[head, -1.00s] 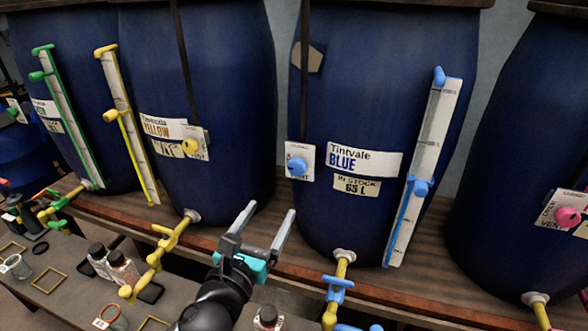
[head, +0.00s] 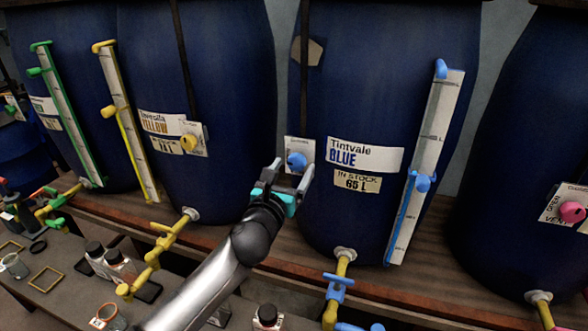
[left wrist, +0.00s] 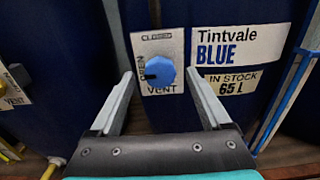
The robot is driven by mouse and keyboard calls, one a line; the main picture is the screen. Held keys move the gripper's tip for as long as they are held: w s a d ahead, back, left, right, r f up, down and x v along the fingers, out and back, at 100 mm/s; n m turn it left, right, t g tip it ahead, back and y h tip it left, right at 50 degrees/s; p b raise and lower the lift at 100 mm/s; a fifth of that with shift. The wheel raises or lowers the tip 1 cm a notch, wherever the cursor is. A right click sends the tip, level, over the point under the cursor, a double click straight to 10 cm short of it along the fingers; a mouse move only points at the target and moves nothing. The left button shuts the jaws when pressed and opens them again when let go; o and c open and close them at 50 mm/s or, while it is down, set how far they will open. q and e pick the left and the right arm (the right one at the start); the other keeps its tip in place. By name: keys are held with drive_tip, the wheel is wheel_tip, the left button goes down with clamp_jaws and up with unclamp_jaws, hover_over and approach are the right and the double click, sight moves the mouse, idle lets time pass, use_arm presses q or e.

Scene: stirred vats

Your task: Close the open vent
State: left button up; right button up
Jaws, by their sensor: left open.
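The blue vent knob (head: 297,160) sits on a white plate on the vat labelled Tintvale Blue (head: 345,100). In the left wrist view the knob (left wrist: 159,71) is on a plate (left wrist: 172,42) reading CLOSED at the top, OPEN at the left and VENT below. A dark mark shows at the knob's left side, by OPEN. My left gripper (head: 292,168) is open and empty in front of the plate. In the left wrist view its fingers (left wrist: 160,76) stand to either side of the knob; contact cannot be told. My right gripper is not in view.
A yellow vent knob (head: 188,142) is on the vat to the left, a pink one (head: 571,212) on the vat to the right. A sight gauge (head: 425,165) stands right of the label. A blue tap (head: 338,288) sticks out below. Bottles (head: 118,262) stand on the lower bench.

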use_arm(q)
drive_tip(key=shift+w+d, duration=0.25)
drive_tip(key=shift+w, duration=0.45)
clamp_jaws()
idle(0.3)
